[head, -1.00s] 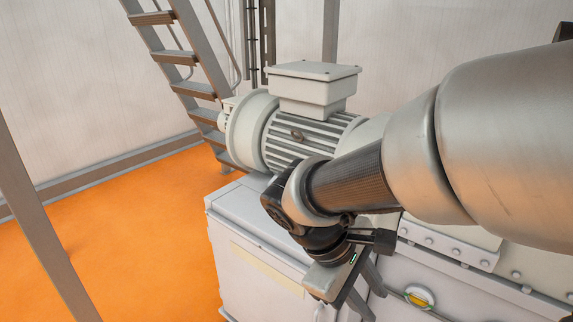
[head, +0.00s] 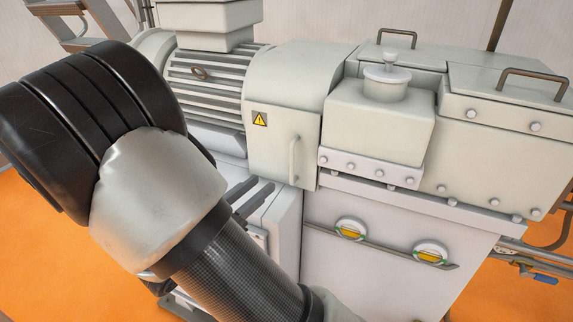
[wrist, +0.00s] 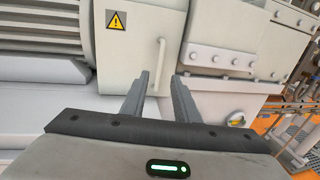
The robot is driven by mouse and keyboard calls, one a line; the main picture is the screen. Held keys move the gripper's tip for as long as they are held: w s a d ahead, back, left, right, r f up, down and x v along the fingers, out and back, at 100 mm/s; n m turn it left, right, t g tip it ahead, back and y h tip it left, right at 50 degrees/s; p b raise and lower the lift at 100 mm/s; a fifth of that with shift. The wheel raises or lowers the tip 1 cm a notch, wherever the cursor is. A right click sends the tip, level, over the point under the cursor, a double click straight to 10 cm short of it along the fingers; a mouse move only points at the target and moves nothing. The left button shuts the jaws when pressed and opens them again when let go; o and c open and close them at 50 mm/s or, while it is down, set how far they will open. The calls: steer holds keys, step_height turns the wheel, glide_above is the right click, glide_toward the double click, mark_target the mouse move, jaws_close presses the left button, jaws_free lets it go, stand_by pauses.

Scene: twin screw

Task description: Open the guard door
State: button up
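The guard door (head: 275,145) is a pale panel below a rounded cover, with a yellow warning triangle (head: 260,119) and a vertical bar handle (head: 294,158). It looks shut, flush with the machine. In the wrist view the door (wrist: 130,62) fills the upper middle, and its handle (wrist: 159,57) stands just beyond the fingertips, in line with the gap between them. My gripper (wrist: 161,76) is open and empty. In the head view my gripper (head: 257,187) shows its grey fingers left of and below the handle; my arm hides much of the rest.
The ribbed motor (head: 205,75) stands left of the door. A bolted block with a round cap (head: 385,80) and lids with bar handles (head: 533,85) are at right. Below are a rail with two round yellow-centred fittings (head: 350,229) and a white cabinet. Orange floor shows at the edges.

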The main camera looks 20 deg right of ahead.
mark_target(291, 161)
steer(key=b+x, duration=0.1)
steer(key=x, duration=1.1)
steer(key=shift+s, duration=0.1)
steer(key=shift+c, duration=0.3)
jaws_close()
